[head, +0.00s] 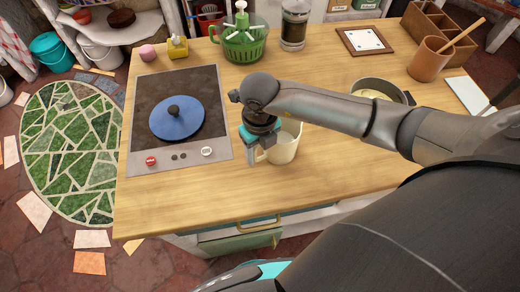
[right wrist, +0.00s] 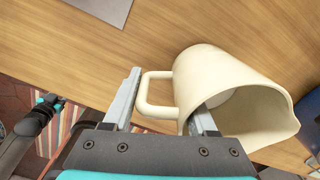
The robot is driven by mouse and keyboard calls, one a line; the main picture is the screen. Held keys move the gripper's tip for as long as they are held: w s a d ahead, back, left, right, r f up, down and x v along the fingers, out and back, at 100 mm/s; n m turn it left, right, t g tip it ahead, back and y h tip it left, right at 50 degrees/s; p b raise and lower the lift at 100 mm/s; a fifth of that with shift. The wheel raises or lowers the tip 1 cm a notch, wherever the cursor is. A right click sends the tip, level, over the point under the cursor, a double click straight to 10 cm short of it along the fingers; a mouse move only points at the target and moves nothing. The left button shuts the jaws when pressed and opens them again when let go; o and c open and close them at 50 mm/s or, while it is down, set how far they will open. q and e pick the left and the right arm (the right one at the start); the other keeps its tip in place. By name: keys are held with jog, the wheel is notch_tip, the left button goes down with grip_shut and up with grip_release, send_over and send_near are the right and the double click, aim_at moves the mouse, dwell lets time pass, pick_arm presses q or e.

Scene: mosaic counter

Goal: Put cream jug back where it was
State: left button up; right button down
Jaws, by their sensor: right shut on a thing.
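The cream jug (head: 287,148) is at the middle of the counter, right of the hob, and looks upright. My right gripper (head: 262,153) is shut on it from the left. In the right wrist view, one finger of the right gripper (right wrist: 165,95) reaches inside the jug (right wrist: 215,75) and the other lies outside its handle. I cannot tell whether the jug's base touches the counter. In the right wrist view, a dark part with teal bits at the left edge looks like my left arm; its jaws are too small to read. The head view does not show my left gripper.
The hob (head: 145,95) with a blue lid (head: 177,118) is left of the jug. A pot (head: 383,88) stands behind my right arm. A green spinner (head: 243,42), a glass jar (head: 295,25) and a tile board (head: 365,40) are at the back. The front counter (head: 190,200) is clear.

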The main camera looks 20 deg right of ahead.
jog(key=shift+f, duration=0.1)
jog(key=shift+c, duration=1)
grip_release()
notch_tip(320, 180, up, 12)
jog(key=shift+r, duration=0.2)
jog(key=shift+a, duration=0.1)
